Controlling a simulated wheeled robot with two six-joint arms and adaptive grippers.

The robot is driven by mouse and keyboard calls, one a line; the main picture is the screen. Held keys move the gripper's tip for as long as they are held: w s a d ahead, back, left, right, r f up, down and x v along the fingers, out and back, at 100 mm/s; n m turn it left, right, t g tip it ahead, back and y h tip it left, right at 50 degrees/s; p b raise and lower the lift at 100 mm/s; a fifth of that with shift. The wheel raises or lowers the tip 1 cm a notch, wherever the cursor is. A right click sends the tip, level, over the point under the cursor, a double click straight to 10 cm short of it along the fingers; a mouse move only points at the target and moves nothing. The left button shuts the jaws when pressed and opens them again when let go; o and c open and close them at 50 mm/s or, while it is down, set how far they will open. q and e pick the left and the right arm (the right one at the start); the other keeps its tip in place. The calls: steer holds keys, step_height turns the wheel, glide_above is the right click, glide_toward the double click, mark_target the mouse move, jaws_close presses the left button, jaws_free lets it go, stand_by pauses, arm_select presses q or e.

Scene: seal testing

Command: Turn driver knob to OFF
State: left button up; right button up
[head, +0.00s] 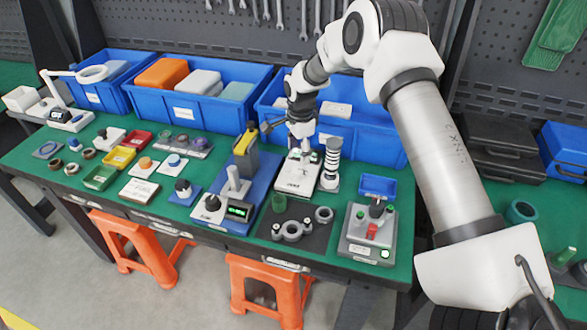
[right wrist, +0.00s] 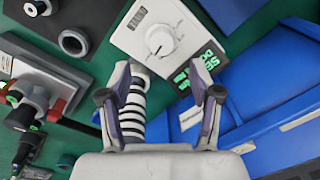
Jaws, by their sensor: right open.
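The driver box (head: 296,182) is a white unit on the green bench, right of centre in the head view. In the right wrist view, the driver box (right wrist: 128,42) shows a dark label with green lettering. Its round white knob (right wrist: 160,40) has a pointer mark and ticks around it; I cannot read the setting. My right gripper (head: 302,153) is above the box in the head view. In the wrist view, my right gripper (right wrist: 160,75) is open, its fingers apart and empty, with the knob ahead between the fingertips. My left gripper is out of view.
A black-and-white ringed cylinder (head: 331,160) stands close beside the box, partly behind one finger in the wrist view. Blue bins (head: 362,137) stand behind. A grey unit with a red part (head: 355,240) is at front right, and a dark mat (head: 312,243) lies in front.

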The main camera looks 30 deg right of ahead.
mark_target(297, 170)
steer(key=f, duration=0.2)
steer(key=f+p, duration=0.1)
steer(key=f, duration=0.4)
steer(key=shift+w+f, duration=0.1)
steer(key=shift+w, duration=0.2)
steer(key=c, duration=1.1)
